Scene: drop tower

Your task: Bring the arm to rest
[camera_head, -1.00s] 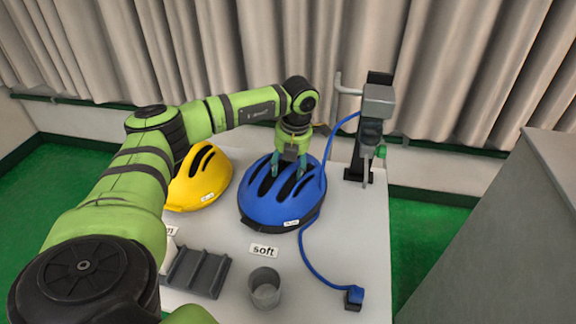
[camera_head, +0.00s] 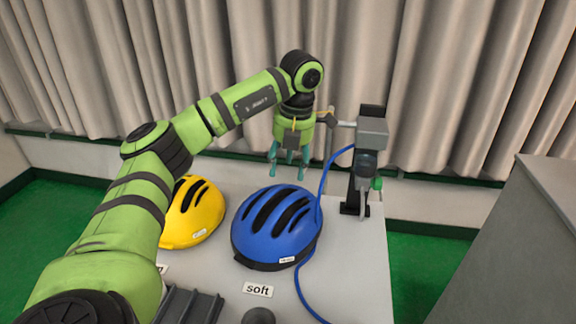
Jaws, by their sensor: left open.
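My left arm (camera_head: 160,165) comes in from the left, green with black joints, and reaches over the table. My left gripper (camera_head: 288,172) points down with its teal fingers apart and empty. It hangs above and behind the blue helmet (camera_head: 262,245), with the fingertips clear of it. The blue helmet stands on the white table (camera_head: 362,270) with a small label on its front. My right gripper does not show.
A yellow helmet (camera_head: 207,222) sits left of the blue one, partly behind my arm. A grey and black stand (camera_head: 372,150) with a blue cable (camera_head: 302,285) is at the back right. A "soft" label (camera_head: 258,289), a dark rack (camera_head: 190,307) and a grey cup (camera_head: 258,316) are in front.

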